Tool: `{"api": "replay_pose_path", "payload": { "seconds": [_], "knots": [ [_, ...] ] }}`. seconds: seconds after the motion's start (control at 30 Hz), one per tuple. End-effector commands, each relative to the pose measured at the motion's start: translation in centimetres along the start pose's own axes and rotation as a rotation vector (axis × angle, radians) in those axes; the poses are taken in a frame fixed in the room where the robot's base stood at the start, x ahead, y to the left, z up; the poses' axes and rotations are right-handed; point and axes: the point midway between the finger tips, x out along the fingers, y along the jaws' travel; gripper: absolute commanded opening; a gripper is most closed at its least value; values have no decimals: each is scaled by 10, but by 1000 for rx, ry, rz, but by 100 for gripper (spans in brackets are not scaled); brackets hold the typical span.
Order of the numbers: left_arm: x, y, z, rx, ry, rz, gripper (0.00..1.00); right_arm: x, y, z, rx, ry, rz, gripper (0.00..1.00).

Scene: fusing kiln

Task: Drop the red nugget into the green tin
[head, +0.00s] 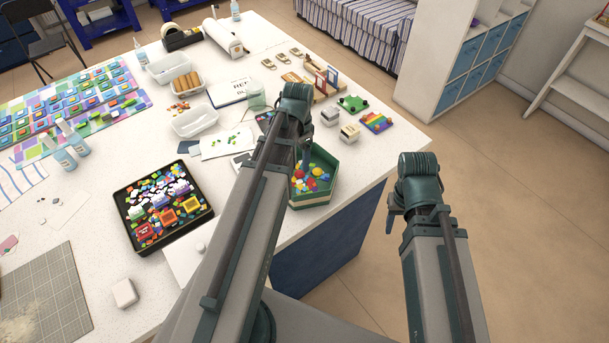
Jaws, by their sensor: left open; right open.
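A green-walled, many-sided container (316,199) stands near the table's right edge, holding red, yellow and blue pieces (312,181). It is the clearest candidate for the green tin; my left arm covers part of its left side. Red pieces lie in it and among the mixed pieces in a black tray (133,243); I cannot tell which is the red nugget. My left gripper (303,158) hangs from the wrist above the container's back left part, mostly hidden by its arm, open with nothing visible in it. My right gripper (390,222) is open and empty, off the table's right side.
The black tray also holds small coloured boxes. A white clear-walled bin (195,122), a glass cup (256,98) and small blocks (349,133) stand behind. A grey cutting mat (45,300) and a white block (124,292) lie at front left.

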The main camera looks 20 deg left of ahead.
Motion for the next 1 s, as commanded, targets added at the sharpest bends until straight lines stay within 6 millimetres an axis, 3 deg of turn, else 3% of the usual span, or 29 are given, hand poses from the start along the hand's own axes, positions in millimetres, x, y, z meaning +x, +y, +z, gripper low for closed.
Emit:
{"api": "replay_pose_path", "payload": {
  "seconds": [0.8, 1.0],
  "knots": [
    [-117, 0, 0, 0, 0, 0, 74, -116, 11, 7, 14, -1, -3, 50],
    [-132, 0, 0, 0, 0, 0, 74, -131, 12, 8, 11, -2, -3, 50]
  ]
}}
